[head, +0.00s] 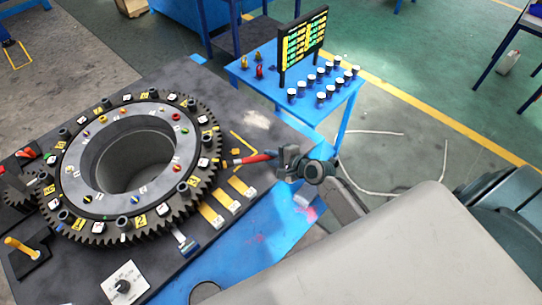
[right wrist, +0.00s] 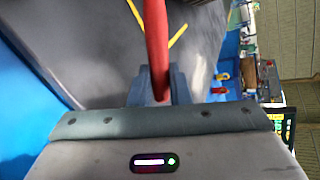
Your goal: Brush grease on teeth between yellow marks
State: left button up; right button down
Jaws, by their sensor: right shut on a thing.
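A large dark toothed ring (head: 203,118) lies on the dark bench top, with yellow tags, white tags and bolts around its face. My right gripper (head: 284,158) is shut on a red-handled brush (head: 252,159). The brush points left, its tip close to the ring's right-hand teeth; I cannot tell whether it touches them. In the right wrist view the red handle (right wrist: 155,40) runs up from between the jaws, and the brush tip is out of frame. Which teeth lie between yellow marks is too small to make out. My left gripper is not in view.
Yellow strips with white labels (head: 233,206) lie right of the ring. A control box with a knob (head: 124,285) sits in front, a yellow-handled lever (head: 20,246) at left. A blue table (head: 268,84) behind holds several dark, white-topped cylinders and a display board (head: 302,45).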

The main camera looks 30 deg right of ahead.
jog(key=shift+s+d+b, duration=0.15)
jog(key=shift+s+d, duration=0.2)
jog(key=shift+d, duration=0.55)
jog(key=shift+s+d+b, duration=0.15)
jog(key=shift+s+d, duration=0.25)
jog(key=shift+d, duration=0.55)
jog(key=shift+s+d+b, duration=0.15)
jog(key=shift+s+d, duration=0.2)
jog(key=shift+d, duration=0.55)
jog(key=shift+s+d+f+b, duration=0.1)
jog(key=shift+s+d+b, duration=0.1)
jog(key=shift+d, duration=0.25)
jog(key=shift+s+d+b, duration=0.15)
jog(key=shift+d+b, duration=0.05)
jog(key=shift+d, duration=0.25)
jog(key=shift+s+d, duration=0.2)
jog(key=shift+d, duration=0.3)
jog(key=shift+w, duration=0.1)
